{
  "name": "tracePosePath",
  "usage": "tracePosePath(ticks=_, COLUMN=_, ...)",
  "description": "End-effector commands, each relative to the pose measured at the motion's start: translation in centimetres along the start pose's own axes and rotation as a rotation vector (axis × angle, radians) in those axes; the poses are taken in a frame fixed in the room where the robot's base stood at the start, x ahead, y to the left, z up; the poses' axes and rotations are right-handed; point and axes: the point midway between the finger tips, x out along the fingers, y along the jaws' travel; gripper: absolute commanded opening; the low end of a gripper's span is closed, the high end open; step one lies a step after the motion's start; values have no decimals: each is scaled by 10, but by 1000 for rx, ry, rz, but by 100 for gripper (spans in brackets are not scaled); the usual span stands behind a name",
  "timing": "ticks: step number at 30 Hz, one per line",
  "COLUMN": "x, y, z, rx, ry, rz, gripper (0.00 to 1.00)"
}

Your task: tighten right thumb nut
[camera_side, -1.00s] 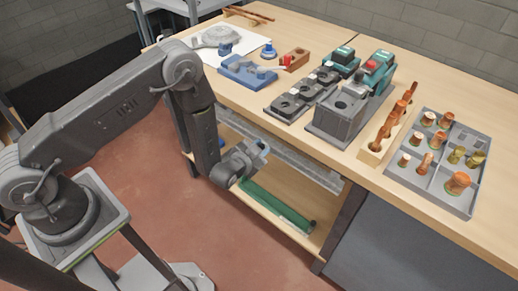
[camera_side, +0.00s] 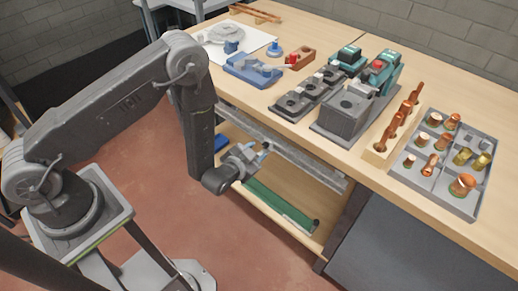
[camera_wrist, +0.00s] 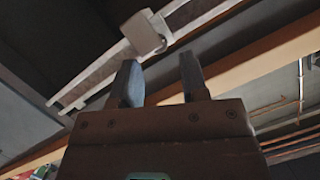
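My gripper (camera_side: 250,154) is at the front of the workbench, below the bench top's front edge and above the lower shelf. In the wrist view its two fingers (camera_wrist: 157,80) stand apart, with nothing between them. Past the fingertips, a pale box-shaped fitting (camera_wrist: 143,32) sits on a pale rail (camera_wrist: 110,75). In the side view a long grey rail (camera_side: 295,162) runs under the bench top, close to the gripper. I cannot make out a thumb nut in either view.
The workbench (camera_side: 455,222) carries a blue fixture (camera_side: 252,70), a grey block fixture (camera_side: 345,112), a wooden rack with copper pieces (camera_side: 378,158) and a divided tray of copper and brass fittings (camera_side: 455,203). A green strip (camera_side: 280,205) lies on the lower shelf. Open floor lies in front.

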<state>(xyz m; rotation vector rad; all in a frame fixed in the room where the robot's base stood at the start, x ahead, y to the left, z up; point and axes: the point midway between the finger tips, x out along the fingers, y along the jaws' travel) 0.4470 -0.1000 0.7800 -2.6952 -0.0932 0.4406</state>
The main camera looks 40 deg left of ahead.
Motion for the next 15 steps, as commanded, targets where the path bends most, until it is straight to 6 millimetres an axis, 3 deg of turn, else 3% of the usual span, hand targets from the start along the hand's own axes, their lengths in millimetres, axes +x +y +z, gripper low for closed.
tracePosePath(ticks=11, x=-5, y=0, z=-1, rx=-1, ry=4, rz=0, gripper=40)
tracePosePath(ticks=15, x=-8, y=-4, z=-11, rx=-2, ry=5, rz=0, gripper=40)
